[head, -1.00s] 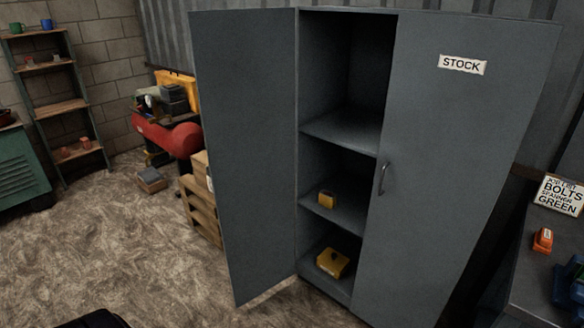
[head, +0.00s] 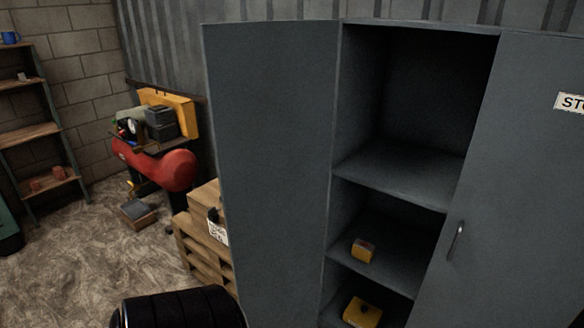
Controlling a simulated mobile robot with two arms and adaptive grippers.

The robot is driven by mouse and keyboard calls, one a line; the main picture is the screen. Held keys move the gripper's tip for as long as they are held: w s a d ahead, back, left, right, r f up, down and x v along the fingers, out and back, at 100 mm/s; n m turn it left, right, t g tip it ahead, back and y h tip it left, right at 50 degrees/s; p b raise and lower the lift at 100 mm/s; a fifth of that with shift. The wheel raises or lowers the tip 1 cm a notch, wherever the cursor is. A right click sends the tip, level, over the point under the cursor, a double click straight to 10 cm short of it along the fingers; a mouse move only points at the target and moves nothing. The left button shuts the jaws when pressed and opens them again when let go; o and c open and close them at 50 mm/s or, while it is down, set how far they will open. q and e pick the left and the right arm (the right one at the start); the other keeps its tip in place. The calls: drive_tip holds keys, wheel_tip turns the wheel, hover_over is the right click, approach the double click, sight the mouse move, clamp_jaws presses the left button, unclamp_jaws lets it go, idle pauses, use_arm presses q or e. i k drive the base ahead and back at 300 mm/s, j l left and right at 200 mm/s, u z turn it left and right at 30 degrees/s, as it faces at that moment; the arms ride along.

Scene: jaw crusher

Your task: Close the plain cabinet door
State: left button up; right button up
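The plain cabinet door (head: 270,170) is the left door of a grey metal cabinet and stands swung open to the left, with no label on its visible face. The cabinet's left half is open and shows its shelves (head: 400,174). The right door (head: 515,190) covers the right half; it bears a white label (head: 570,103), cut off by the picture edge, and a curved handle (head: 455,241). A black ribbed part of my own arm shows at the bottom, left of the plain door's lower part. Neither gripper is in view.
Yellow items lie on the middle shelf (head: 363,250) and lower shelf (head: 362,312). Wooden crates on a pallet (head: 203,240) stand close behind the plain door's left edge. A red tank (head: 160,168) is farther back. Open floor (head: 80,265) lies at the left.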

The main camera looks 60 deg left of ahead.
sight(270, 85)
drive_tip(key=j, duration=0.65)
drive_tip(key=k+j, duration=0.1)
drive_tip(key=j, duration=0.55)
drive_tip(key=j+z, duration=0.1)
drive_tip(key=j, duration=0.6)
drive_tip(key=k+j, duration=0.1)
drive_tip(key=j, duration=0.55)
drive_tip(key=k+j+z, duration=0.1)
drive_tip(key=j, duration=1.2)
drive_tip(key=k, duration=0.05)
